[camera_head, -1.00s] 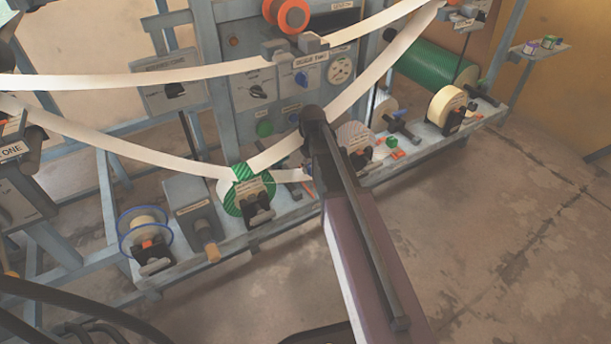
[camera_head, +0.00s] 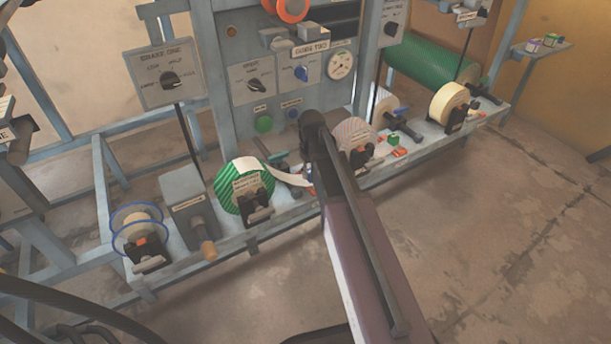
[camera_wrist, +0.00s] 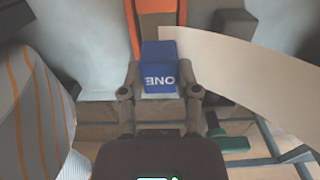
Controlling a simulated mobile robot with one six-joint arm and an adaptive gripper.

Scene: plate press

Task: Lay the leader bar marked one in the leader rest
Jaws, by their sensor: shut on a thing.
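The leader bar (camera_wrist: 159,55) is a blue block marked ONE, seen in the wrist view with its lettering upside down. My gripper (camera_wrist: 160,90) is shut on it, with one finger on each side. A white paper strip (camera_wrist: 245,65) runs from the bar to the right. In the head view my arm hides the gripper and most of the bar. There the strip (camera_head: 290,178) runs from the green-striped roll (camera_head: 228,187) behind my arm.
A striped roll (camera_wrist: 35,110) stands close on the left in the wrist view. On the shelf are a blue-flanged reel (camera_head: 137,232), a grey box (camera_head: 187,195) and a cream roll (camera_head: 450,102). A control panel (camera_head: 280,85) rises behind. The floor at right is clear.

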